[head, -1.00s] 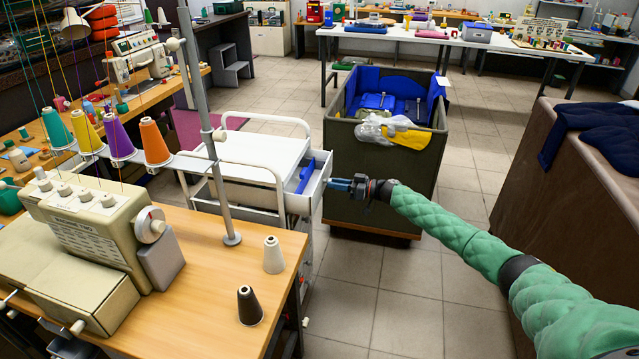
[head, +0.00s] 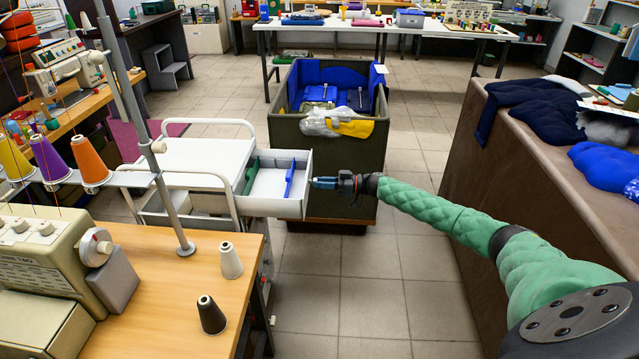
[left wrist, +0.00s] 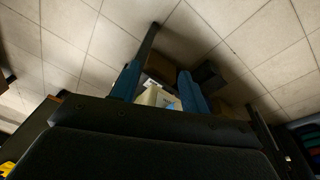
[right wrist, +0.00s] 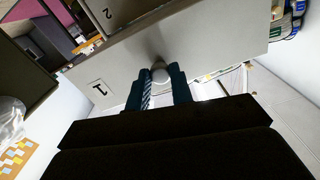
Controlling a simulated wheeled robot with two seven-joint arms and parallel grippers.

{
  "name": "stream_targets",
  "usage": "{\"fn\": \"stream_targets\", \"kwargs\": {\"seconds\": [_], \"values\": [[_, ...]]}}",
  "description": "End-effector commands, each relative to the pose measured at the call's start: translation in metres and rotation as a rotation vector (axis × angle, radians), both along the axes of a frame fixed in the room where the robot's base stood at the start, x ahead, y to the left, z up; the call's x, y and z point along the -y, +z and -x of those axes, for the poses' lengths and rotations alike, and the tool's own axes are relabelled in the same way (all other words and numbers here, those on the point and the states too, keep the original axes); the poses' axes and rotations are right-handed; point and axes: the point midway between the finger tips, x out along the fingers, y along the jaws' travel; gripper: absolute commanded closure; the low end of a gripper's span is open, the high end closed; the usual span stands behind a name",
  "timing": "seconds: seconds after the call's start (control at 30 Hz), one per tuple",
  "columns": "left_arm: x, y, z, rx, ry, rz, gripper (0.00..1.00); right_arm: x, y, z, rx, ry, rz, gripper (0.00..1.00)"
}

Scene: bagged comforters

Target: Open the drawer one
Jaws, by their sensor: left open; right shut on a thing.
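Drawer one (head: 278,205) is a white drawer in the white cart (head: 190,155). It stands well out from the cart toward the right, and its inside shows a blue divider and a green one. In the right wrist view its front (right wrist: 215,45) carries a label "1", and a round knob (right wrist: 160,73) sits between my fingers. My right gripper (head: 318,183) is shut on this knob. My left gripper (left wrist: 160,88) shows only in the left wrist view. It is open, with its fingers apart and nothing held between them, above the tiled floor.
A dark bin (head: 345,150) with blue bags stands just behind my right gripper. A wooden table (head: 165,265) with a sewing machine and thread cones is at front left. Floor between is clear.

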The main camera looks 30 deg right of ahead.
Motion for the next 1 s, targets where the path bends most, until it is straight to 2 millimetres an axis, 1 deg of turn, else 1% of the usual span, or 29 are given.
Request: {"fn": "stream_targets", "kwargs": {"seconds": [0.13,0.17,0.2,0.27,0.53,0.67,0.73,0.8,0.87,0.9,1.0], "values": [[0.0,0.0,0.0,0.0,0.0,0.0,0.55,0.0,0.0,0.0,0.0,0.0,0.0,1.0],[0.0,0.0,0.0,-0.001,0.0,0.0,0.55,0.0,0.0,0.0,0.0,-0.001,0.0,0.76],[0.0,0.0,0.0,-0.001,0.0,0.0,0.55,0.0,0.0,0.0,0.0,-0.001,0.0,0.68],[0.0,0.0,0.0,-0.001,0.0,0.0,0.55,0.0,0.0,0.0,0.0,0.0,0.0,0.56],[0.0,0.0,0.001,-0.003,-0.001,-0.001,0.55,0.0,0.0,0.0,-0.001,0.0,0.001,0.56],[0.0,-0.002,0.004,-0.011,-0.002,-0.002,0.55,0.005,-0.001,0.003,-0.001,-0.001,0.001,0.56],[-0.001,0.002,0.007,-0.016,-0.003,-0.003,0.55,0.011,-0.002,0.007,-0.001,-0.002,0.002,0.56],[-0.003,0.024,0.011,-0.002,-0.002,-0.001,0.55,0.019,-0.002,0.011,-0.001,-0.001,0.003,0.56],[-0.004,0.033,0.013,-0.001,-0.001,0.002,0.55,0.025,-0.003,0.016,0.0,-0.001,0.002,0.56],[-0.001,0.029,0.012,0.003,-0.005,0.006,0.55,0.031,-0.004,0.02,-0.001,-0.002,0.002,0.56],[0.003,0.028,0.011,0.017,-0.009,0.017,0.55,0.044,-0.004,0.029,-0.002,0.0,0.003,0.56]]}}
